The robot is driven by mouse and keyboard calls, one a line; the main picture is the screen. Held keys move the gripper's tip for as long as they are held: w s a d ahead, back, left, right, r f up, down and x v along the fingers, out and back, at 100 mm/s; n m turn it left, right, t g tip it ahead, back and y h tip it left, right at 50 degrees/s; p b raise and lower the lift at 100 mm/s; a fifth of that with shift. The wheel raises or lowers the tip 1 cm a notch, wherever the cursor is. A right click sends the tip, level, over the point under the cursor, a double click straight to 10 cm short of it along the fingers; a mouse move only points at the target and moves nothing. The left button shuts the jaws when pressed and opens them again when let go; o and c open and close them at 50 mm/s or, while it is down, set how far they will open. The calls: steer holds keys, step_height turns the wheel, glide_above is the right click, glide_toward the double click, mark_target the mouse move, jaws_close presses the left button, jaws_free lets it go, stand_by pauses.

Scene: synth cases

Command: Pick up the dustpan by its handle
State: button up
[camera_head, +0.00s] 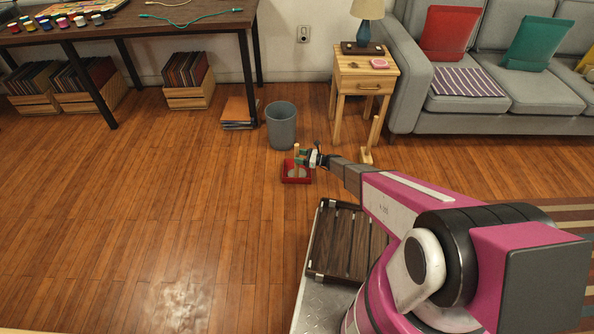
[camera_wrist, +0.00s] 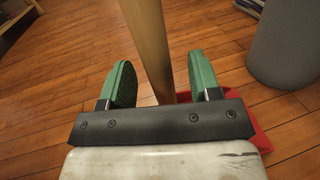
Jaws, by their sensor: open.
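The dustpan is a red pan (camera_head: 287,176) flat on the wooden floor with a pale wooden handle (camera_head: 296,152) standing upright from it. My gripper (camera_head: 303,157) is at the handle, above the pan. In the wrist view the handle (camera_wrist: 147,35) passes between the two green fingers of my gripper (camera_wrist: 161,75). The fingers are apart, with a gap showing on each side of the handle. Part of the red pan (camera_wrist: 259,133) shows beyond the gripper's right side; the rest of it is hidden behind the gripper body.
A grey bin (camera_head: 281,128) stands close behind the dustpan and shows at the wrist view's upper right (camera_wrist: 288,45). A wooden side table (camera_head: 362,83) and an upright wooden stick on a foot (camera_head: 373,139) are to the right.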

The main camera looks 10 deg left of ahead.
steer(key=a, duration=0.3)
steer(key=shift+a, duration=0.25)
jaws_close()
steer(key=shift+r, duration=0.1)
